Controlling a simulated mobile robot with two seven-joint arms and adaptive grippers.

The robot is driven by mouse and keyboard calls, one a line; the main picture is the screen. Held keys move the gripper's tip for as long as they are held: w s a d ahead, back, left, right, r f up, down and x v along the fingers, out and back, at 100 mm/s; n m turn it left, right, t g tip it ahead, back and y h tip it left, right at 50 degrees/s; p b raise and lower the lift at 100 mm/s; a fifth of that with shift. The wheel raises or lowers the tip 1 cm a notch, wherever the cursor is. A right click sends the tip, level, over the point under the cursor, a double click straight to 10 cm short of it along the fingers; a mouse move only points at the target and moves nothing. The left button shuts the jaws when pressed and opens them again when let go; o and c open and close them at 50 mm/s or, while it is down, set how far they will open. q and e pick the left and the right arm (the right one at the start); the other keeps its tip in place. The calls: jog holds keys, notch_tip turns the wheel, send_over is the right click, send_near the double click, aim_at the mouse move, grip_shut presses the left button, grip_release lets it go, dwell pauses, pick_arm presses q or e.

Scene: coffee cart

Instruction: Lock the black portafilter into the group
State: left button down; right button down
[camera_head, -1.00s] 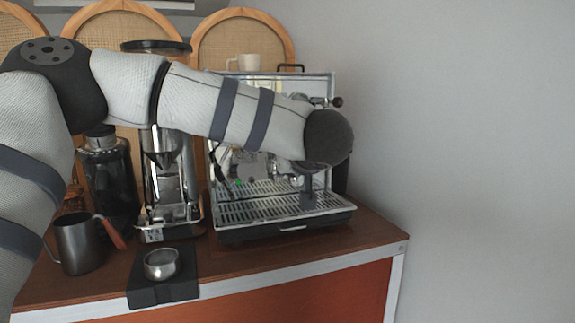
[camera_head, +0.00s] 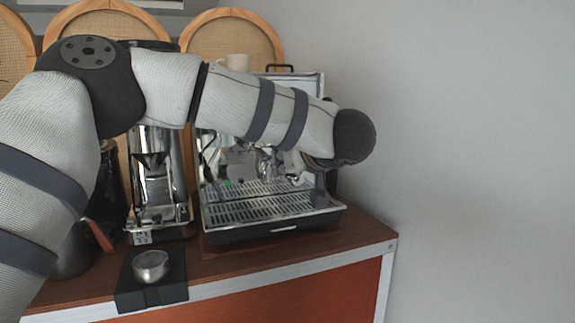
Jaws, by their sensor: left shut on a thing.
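The espresso machine (camera_head: 270,212) stands at the right end of the cart, its drip tray in view. My left arm crosses in front of its upper part and hides most of the group. My left gripper (camera_head: 320,187) hangs below the dark wrist at the machine's right front, above the drip tray. It is shut on what seems to be the black portafilter. The portafilter is mostly hidden by the gripper and arm, so I cannot tell whether it touches or sits in the group. My right gripper is not in view.
A chrome grinder (camera_head: 158,190) stands left of the machine. A metal cup (camera_head: 151,266) sits on a black mat (camera_head: 168,296) at the front edge. A dark pitcher (camera_head: 75,255) is partly behind my arm. A white cup (camera_head: 237,62) is on the machine. The right side is open.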

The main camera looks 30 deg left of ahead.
pick_arm(q)
jog(key=shift+w+d+r+n+g+y, duration=0.1)
jog(key=shift+w+d+n+g+y, duration=0.2)
jog(key=shift+w+d+n, duration=0.1)
jog(key=c, duration=1.2)
grip_release()
jog(key=shift+s, duration=0.1)
jog(key=v, duration=1.2)
